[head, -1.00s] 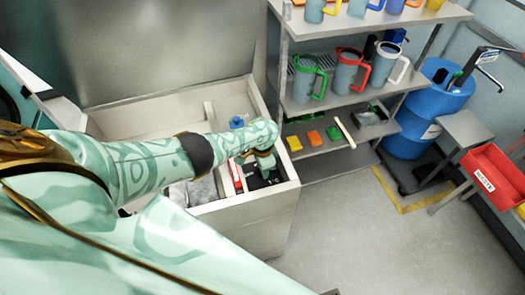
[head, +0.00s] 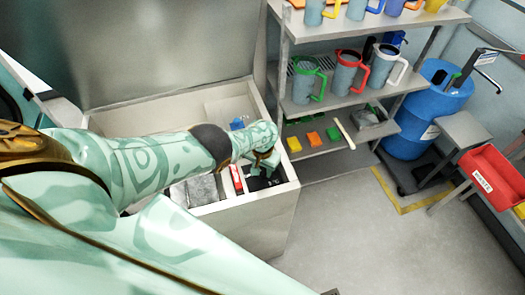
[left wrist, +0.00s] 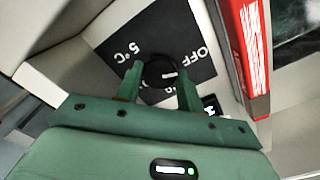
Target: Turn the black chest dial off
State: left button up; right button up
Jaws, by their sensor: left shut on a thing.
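The black chest dial (left wrist: 160,73) is a round knob with a white pointer mark, on a black panel (left wrist: 190,35) inside the open chest (head: 250,225). White lettering on the panel reads "OFF" and "5 °C"; other lettering is partly hidden by my gripper. My left gripper (left wrist: 158,85) is shut on the dial, with a green finger on each side of it. In the head view, my left gripper (head: 266,164) reaches down into the chest's right-hand compartment and the dial is hidden. My right gripper is not in view.
A red and white box (left wrist: 250,50) stands close beside the panel; it also shows in the head view (head: 236,178). Shelves (head: 320,103) with several mugs stand behind the chest. A blue barrel (head: 428,110) and red bin (head: 490,175) are to the right.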

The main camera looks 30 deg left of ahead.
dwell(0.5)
pick_arm(q)
jog(key=o, duration=1)
jog(key=shift+r, duration=0.1)
